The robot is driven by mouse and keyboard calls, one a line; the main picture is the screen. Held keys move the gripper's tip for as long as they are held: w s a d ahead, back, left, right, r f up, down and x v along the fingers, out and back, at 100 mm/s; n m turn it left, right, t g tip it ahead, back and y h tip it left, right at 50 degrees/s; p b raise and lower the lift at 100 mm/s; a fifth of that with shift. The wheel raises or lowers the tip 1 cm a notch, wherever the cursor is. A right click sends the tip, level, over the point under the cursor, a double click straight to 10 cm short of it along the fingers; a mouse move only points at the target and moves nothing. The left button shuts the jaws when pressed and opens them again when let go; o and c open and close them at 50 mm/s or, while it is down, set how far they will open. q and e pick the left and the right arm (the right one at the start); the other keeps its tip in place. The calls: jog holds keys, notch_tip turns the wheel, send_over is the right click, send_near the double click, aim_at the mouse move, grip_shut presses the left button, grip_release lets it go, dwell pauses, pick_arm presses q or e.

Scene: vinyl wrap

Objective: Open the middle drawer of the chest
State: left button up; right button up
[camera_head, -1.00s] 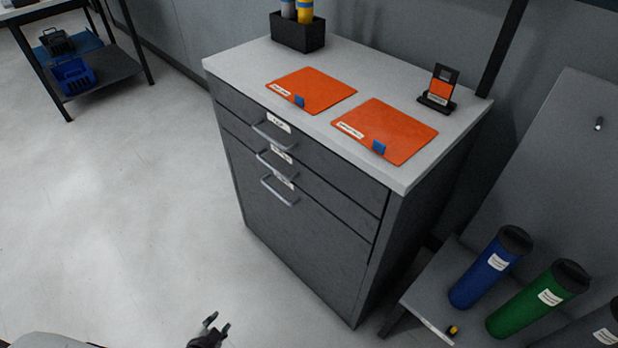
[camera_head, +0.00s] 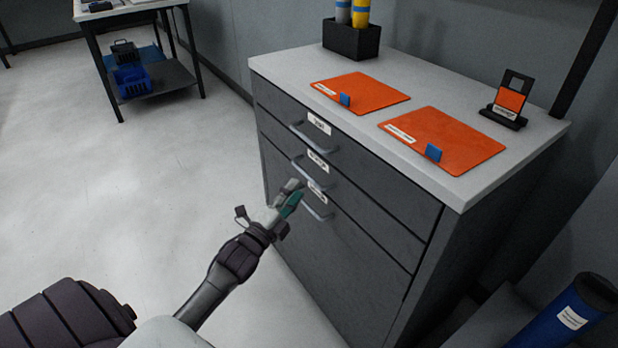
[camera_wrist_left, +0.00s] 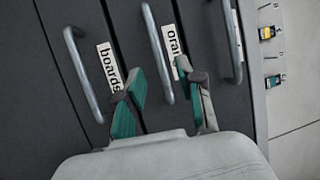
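The grey chest (camera_head: 345,245) has a stack of drawers with bar handles. The middle drawer (camera_head: 345,188) is shut, and its handle (camera_head: 309,166) shows beside its white label. My left gripper (camera_head: 292,195) is in front of the drawer fronts, close to the middle and bottom handles. In the left wrist view my left gripper (camera_wrist_left: 160,72) is open and empty, with one teal-padded finger on each side of the middle handle (camera_wrist_left: 157,50). I cannot tell whether the fingers reach around the bar. My right gripper is out of view.
The top handle (camera_head: 312,138) and bottom handle (camera_head: 318,207) are close by. On the chest top lie orange sheets (camera_head: 442,140), a black holder (camera_head: 351,38) and a small stand (camera_head: 506,102). A blue cylinder (camera_head: 570,315) is at lower right. The floor at left is clear.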

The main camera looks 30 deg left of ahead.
aim_at(308, 174)
pick_arm(q)
jog(key=w, duration=0.4)
jog(key=w+r, duration=0.1)
jog(key=w, duration=0.1)
jog(key=shift+w+b, duration=0.25)
jog(key=shift+b, duration=0.05)
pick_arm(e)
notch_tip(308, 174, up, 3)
pick_arm(q)
grip_shut()
